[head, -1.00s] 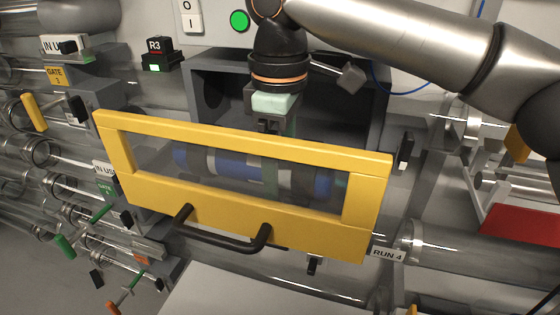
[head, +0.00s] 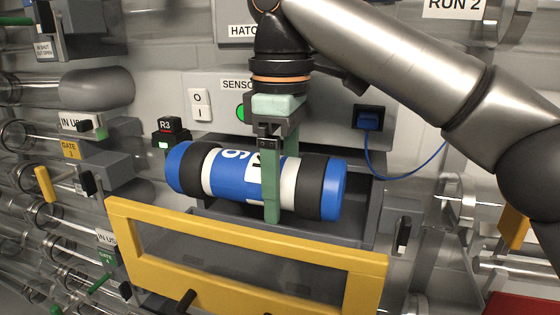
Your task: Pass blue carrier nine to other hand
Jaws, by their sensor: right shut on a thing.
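The blue carrier (head: 234,174) is a blue cylinder with black and white bands and a white label with part of a digit, which looks like a 9 seen sideways. It lies roughly level, tilted slightly down to the right. My right gripper (head: 272,200) comes down from above and is shut on the carrier's middle, its green fingers across the body. The carrier is above the yellow-framed window door (head: 250,240), in front of the grey box (head: 372,190). My left gripper is not in view.
Clear tubes and gates, including a yellow handle (head: 44,184), line the left side. A sensor panel with a white switch (head: 201,105) stands behind. A blue cable (head: 400,178) hangs at the right. A black handle (head: 186,301) sticks out from the door.

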